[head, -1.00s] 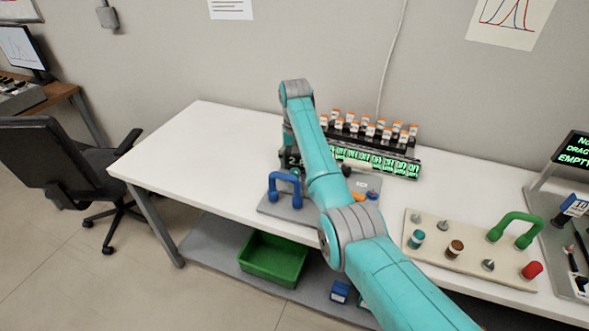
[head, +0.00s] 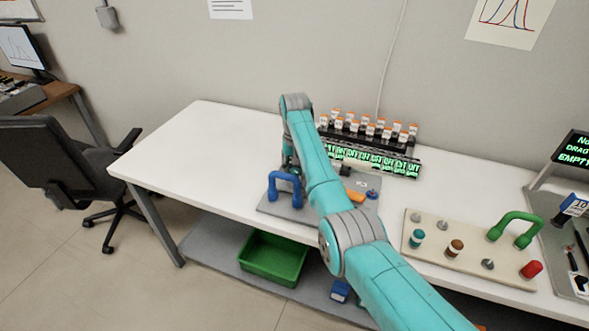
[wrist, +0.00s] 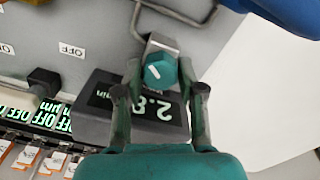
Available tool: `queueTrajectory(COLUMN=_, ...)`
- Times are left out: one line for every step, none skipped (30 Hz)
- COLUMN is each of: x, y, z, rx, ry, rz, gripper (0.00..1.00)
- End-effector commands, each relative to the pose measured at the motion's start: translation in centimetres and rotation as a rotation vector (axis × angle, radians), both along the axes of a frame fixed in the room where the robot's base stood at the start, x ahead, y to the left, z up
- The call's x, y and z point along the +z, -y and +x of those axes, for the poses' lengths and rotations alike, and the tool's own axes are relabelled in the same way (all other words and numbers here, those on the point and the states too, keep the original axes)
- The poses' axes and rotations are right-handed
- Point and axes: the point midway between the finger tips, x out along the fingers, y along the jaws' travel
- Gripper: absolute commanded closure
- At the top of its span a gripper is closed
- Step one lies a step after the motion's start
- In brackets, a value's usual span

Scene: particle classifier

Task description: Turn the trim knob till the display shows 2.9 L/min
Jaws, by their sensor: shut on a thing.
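The trim knob (wrist: 158,71) is a small teal knob with a white mark, in the upper middle of the wrist view. My gripper (wrist: 160,78) is around it, one finger on each side, and shut on it. The dark display (wrist: 95,113) lies just below the knob and appears upside down. Its green digits are partly covered by the fingers. They seem to read 2.8, but the last digit is not certain. In the head view my arm hides the knob, the display and the gripper.
A grey metal bracket (wrist: 180,12) and a blue part (wrist: 290,14) are near the knob. A blue handle (head: 272,188) stands left of my arm. A row of small green displays (head: 375,160) and orange-capped vials (head: 368,126) stand behind. The table's left part is clear.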

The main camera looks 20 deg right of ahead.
Motion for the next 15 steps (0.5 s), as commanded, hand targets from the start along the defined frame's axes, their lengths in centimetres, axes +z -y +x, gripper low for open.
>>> queueTrajectory(x=0.00, y=0.00, z=0.00, rx=0.005, ry=0.000, rz=0.000, gripper=0.96)
queueTrajectory(x=0.00, y=0.00, z=0.00, rx=0.013, ry=0.000, rz=0.000, gripper=0.96)
queueTrajectory(x=0.00, y=0.00, z=0.00, rx=0.031, ry=0.000, rz=0.000, gripper=0.96)
queueTrajectory(x=0.00, y=0.00, z=0.01, rx=0.047, ry=0.000, rz=0.000, gripper=0.96)
queueTrajectory(x=0.00, y=-0.01, z=0.01, rx=0.062, ry=0.000, rz=0.000, gripper=0.96)
queueTrajectory(x=0.00, y=-0.01, z=0.01, rx=0.081, ry=0.000, rz=0.000, gripper=0.96)
queueTrajectory(x=0.01, y=-0.01, z=0.01, rx=0.092, ry=0.000, rz=0.000, gripper=0.96)
queueTrajectory(x=0.01, y=-0.01, z=0.02, rx=0.102, ry=0.000, rz=0.000, gripper=0.96)
queueTrajectory(x=0.01, y=-0.01, z=0.02, rx=0.109, ry=0.000, rz=0.000, gripper=0.96)
queueTrajectory(x=0.01, y=-0.01, z=0.02, rx=0.112, ry=0.000, rz=0.000, gripper=0.96)
queueTrajectory(x=0.01, y=-0.01, z=0.02, rx=0.114, ry=0.000, rz=0.000, gripper=0.96)
queueTrajectory(x=0.01, y=-0.01, z=0.02, rx=0.113, ry=0.000, rz=0.000, gripper=0.96)
queueTrajectory(x=0.01, y=-0.01, z=0.02, rx=0.113, ry=0.000, rz=0.000, gripper=0.96)
queueTrajectory(x=0.01, y=-0.01, z=0.02, rx=0.113, ry=0.000, rz=0.000, gripper=0.96)
queueTrajectory(x=0.01, y=-0.01, z=0.02, rx=0.113, ry=0.000, rz=0.000, gripper=0.96)
